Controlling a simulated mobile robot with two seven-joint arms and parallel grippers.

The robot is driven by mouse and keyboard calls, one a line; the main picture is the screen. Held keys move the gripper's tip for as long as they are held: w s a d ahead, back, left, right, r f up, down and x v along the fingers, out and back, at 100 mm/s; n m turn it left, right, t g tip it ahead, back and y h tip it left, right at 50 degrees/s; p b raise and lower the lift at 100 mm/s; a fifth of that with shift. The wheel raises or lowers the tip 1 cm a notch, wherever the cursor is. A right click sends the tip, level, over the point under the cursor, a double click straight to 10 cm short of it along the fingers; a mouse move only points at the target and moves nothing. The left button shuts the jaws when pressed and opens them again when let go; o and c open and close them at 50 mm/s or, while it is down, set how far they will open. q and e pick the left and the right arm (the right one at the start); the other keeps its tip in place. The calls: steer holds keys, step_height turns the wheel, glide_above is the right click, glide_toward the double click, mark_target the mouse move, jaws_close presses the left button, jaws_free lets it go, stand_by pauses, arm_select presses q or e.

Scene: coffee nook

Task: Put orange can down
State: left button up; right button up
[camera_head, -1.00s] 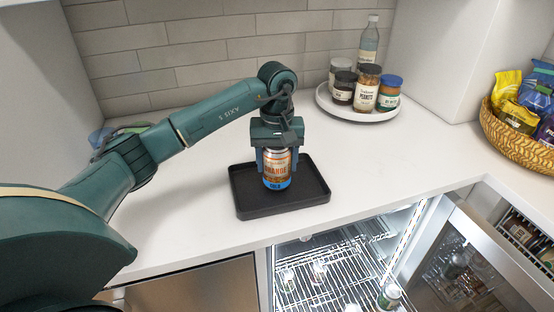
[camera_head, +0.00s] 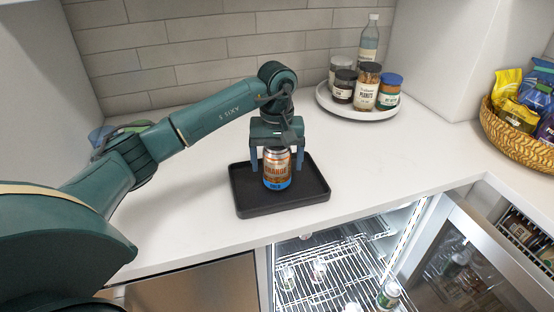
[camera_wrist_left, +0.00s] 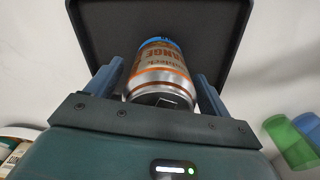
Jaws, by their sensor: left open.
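The orange can (camera_head: 277,170), with an orange and blue label, stands upright on the black tray (camera_head: 236,200) on the white counter. My left gripper (camera_head: 277,160) is open above and around the can, with one finger on each side and a gap between them and the can. In the left wrist view the can (camera_wrist_left: 158,70) sits between the two spread fingers, and the tray (camera_wrist_left: 98,22) lies behind it. My right gripper is not in view.
A white round tray (camera_head: 357,113) with jars and a bottle stands at the back. A wicker basket (camera_head: 515,140) of snack bags is at the right. An open lit fridge (camera_head: 335,265) with cans is below the counter edge.

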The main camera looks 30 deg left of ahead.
arm_select(q)
step_height(320, 180, up, 12)
steer(key=shift+b, duration=0.35)
stand_by(0.5)
